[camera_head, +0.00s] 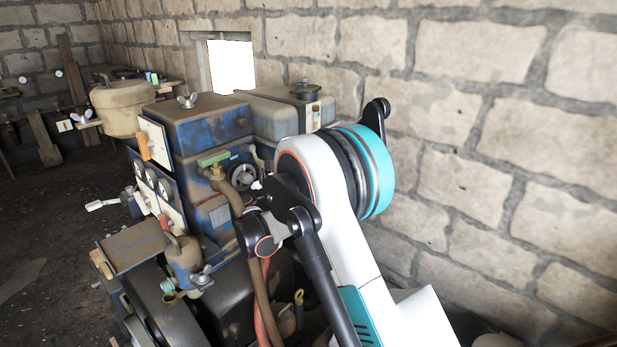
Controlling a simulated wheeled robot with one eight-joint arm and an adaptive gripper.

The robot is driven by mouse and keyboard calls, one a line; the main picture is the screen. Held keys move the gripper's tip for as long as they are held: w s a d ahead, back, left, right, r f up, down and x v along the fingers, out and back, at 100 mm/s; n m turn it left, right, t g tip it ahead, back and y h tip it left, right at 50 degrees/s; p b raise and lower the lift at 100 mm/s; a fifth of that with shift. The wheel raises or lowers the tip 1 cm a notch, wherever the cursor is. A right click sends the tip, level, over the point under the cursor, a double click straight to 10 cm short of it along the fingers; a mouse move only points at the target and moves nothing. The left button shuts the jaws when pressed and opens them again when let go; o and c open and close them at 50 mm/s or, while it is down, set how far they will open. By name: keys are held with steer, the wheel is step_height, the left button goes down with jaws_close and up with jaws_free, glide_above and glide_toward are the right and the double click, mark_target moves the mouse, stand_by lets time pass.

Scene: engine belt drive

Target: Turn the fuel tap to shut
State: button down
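The fuel tap appears to be the brass fitting (217,173) on the side of the blue engine, left of my arm. Its green lever (213,158) lies roughly level across the top, and a brown hose (232,198) runs down from it. Small dark and white parts at the end of my arm, which I take for my gripper (262,190), show right of the tap, in front of the engine. They look apart from the green lever. My own arm links cover much of this area, and I cannot make out the fingers.
The blue engine (205,115) has a tan tank (122,108) at left and a grey tank (285,112) behind. A red-handled lever (167,228), gauges (150,178) and wing nuts (187,100) stick out nearby. A block wall (480,150) stands at right; open floor lies at left.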

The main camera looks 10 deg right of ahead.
stand_by(0.5)
steer(key=c, duration=1.5)
jaws_free()
steer(key=shift+a, duration=0.1)
steer(key=v, duration=0.7)
steer(key=shift+a, duration=0.15)
